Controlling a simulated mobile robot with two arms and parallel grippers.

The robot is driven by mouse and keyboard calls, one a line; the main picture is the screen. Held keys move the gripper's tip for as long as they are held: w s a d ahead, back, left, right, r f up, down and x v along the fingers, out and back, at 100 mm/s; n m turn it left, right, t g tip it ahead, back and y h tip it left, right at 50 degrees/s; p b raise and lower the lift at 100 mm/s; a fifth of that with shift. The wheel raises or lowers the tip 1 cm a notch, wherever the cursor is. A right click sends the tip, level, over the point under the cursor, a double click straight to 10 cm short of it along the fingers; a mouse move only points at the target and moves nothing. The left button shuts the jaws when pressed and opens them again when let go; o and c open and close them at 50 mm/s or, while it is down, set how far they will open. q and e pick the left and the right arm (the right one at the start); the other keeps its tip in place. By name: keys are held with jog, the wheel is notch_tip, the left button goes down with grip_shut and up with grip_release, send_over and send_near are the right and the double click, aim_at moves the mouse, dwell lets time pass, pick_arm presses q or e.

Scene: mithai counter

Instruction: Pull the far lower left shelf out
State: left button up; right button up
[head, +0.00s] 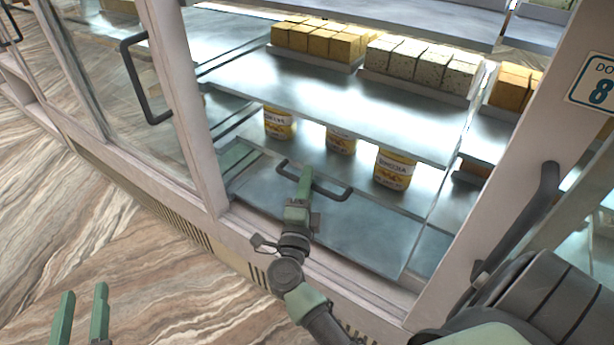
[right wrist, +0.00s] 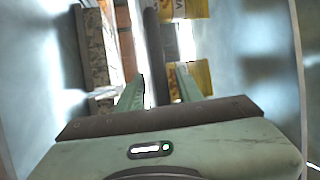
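The lower left shelf (head: 340,225) is a bluish metal-like panel low in the case, under a stocked upper shelf. Its dark bar handle (head: 338,195) is at the front edge. My right gripper (head: 306,177) is at the middle of this handle. In the right wrist view, the handle (right wrist: 153,45) runs between the fingers of the right gripper (right wrist: 158,78), with narrow gaps seeming to show beside it. The right fingers look open around the bar. My left gripper (head: 81,305) is open and empty, low at the left above the floor, away from the counter.
Several yellow-labelled tins (head: 395,168) stand behind the handle. A pale frame post (head: 185,95) stands left of the opening. A door handle (head: 140,80) is further left. The striped floor (head: 110,225) is clear.

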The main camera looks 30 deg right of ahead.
jog(key=shift+s+a+r, duration=0.1)
jog(key=shift+s, duration=0.05)
jog(key=shift+c, duration=0.6)
grip_shut()
dwell(0.6)
